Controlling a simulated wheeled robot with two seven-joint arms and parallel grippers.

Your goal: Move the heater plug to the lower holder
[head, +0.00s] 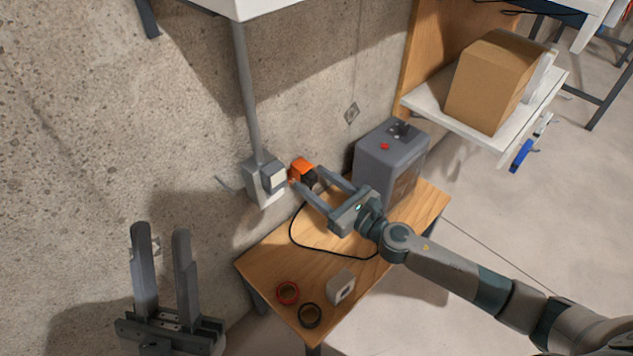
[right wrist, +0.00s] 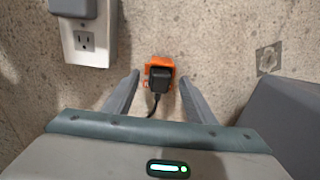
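The black heater plug (head: 309,179) sits at an orange wall holder (head: 301,165), just right of the grey outlet box. In the right wrist view the plug (right wrist: 160,79) is in front of the orange holder (right wrist: 155,61), its cord hanging down. My right gripper (head: 306,178) is open, with its fingers on either side of the plug. The wrist view shows gaps between the plug and both fingers. My left gripper (head: 161,230) is open and empty at the lower left, away from the plug. I see only one orange holder.
An outlet box (head: 265,181) is on the wall beside the holder; its socket face shows in the wrist view (right wrist: 89,44). A grey box (head: 385,170) stands on the wooden table (head: 395,225). Two tape rolls (head: 288,292) and a small white box (head: 341,286) lie near its front.

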